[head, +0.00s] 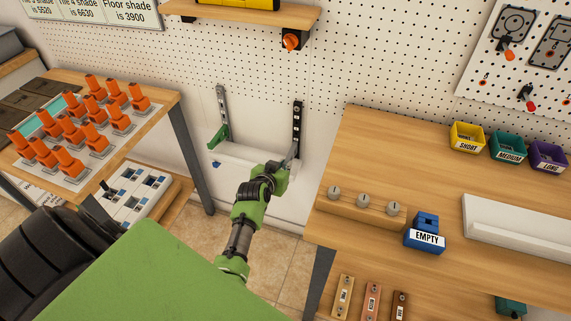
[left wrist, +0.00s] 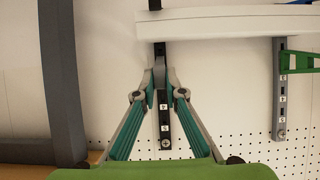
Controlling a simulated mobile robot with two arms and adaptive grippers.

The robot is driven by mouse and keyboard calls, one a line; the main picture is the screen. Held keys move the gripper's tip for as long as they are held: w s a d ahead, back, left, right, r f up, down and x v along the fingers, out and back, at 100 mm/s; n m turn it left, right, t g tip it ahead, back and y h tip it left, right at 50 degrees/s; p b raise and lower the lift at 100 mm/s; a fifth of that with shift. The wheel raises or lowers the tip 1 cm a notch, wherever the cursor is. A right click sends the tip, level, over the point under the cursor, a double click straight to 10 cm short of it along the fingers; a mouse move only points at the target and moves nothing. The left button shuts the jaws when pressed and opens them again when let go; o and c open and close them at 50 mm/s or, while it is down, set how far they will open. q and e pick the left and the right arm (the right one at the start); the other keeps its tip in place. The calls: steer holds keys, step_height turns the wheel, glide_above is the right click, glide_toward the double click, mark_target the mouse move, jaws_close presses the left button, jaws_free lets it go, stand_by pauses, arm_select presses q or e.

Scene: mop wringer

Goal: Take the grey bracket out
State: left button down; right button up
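Two slotted rails stand on the back wall: a grey left rail (head: 221,105) with a green bracket (head: 219,138), and a black right rail (head: 297,120). The grey bracket (head: 293,151) is small and partly hidden at the lower end of the black rail. My left gripper (head: 287,168) is at it. In the left wrist view, the teal fingers of my left gripper (left wrist: 160,76) converge to a narrow gap in front of the black rail (left wrist: 163,115) and appear closed on the bracket, which they mostly cover. The green bracket (left wrist: 298,62) is at the right there. My right gripper is out of view.
A white ledge (head: 250,158) runs close by the rails. A left table (head: 160,90) holds several orange parts (head: 66,162). Floor shows between the tables.

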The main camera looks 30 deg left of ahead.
arm_select(q)
steer(key=shift+s, duration=0.15)
steer(key=shift+s+d+p, duration=0.3)
steer(key=shift+s+p, duration=0.45)
steer(key=shift+s, duration=0.35)
steer(key=shift+s+d+p, duration=0.25)
steer(key=shift+s+p, duration=0.5)
steer(key=shift+s, duration=0.3)
